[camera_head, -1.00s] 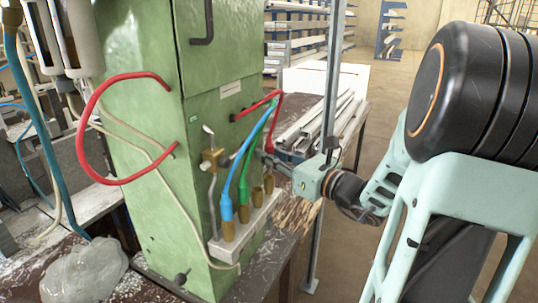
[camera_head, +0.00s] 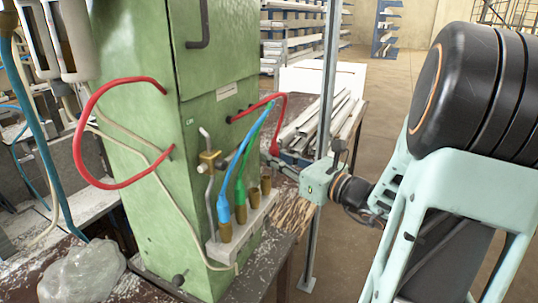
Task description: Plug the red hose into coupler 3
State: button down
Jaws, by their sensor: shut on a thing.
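A red hose (camera_head: 284,108) runs from the right face of the green cabinet, bends over and drops to my gripper (camera_head: 270,158). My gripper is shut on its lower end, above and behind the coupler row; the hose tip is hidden. The pale coupler block (camera_head: 246,232) carries a row of brass couplers. A blue hose (camera_head: 223,207) sits in the nearest one and a green hose (camera_head: 240,192) in the one behind it. The third coupler (camera_head: 253,195) looks open and empty, as does the one farther back (camera_head: 266,180). The held hose end is apart from them.
The green cabinet (camera_head: 150,205) stands left of the couplers, with a brass valve (camera_head: 208,160) and another red hose loop (camera_head: 83,125) on it. A grey upright post (camera_head: 327,80) stands close to my gripper. Metal profiles (camera_head: 318,122) lie behind.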

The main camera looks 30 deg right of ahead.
jog(key=shift+s+d+p, duration=0.35)
jog(key=shift+s+d, duration=0.5)
jog(key=shift+s, duration=0.3)
jog(key=shift+s+d+p, duration=0.35)
jog(key=shift+s+d, duration=0.5)
jog(key=shift+s, duration=0.25)
jog(key=p, duration=0.1)
send_near(243, 166)
jog(key=shift+s+d+r, duration=0.1)
jog(key=shift+d+r, duration=0.3)
jog(key=shift+d, duration=0.25)
jog(key=shift+s+d+r, duration=0.1)
jog(key=shift+d+r, duration=0.3)
jog(key=shift+d, duration=0.3)
jog(key=shift+a, duration=0.1)
jog(key=shift+w+a, duration=0.8)
jog(key=shift+w, duration=0.25)
jog(key=shift+w+a, duration=0.8)
jog(key=shift+w, duration=0.2)
jog(key=shift+w+a, duration=0.75)
jog(key=shift+w, duration=0.3)
jog(key=shift+f+b, duration=0.65)
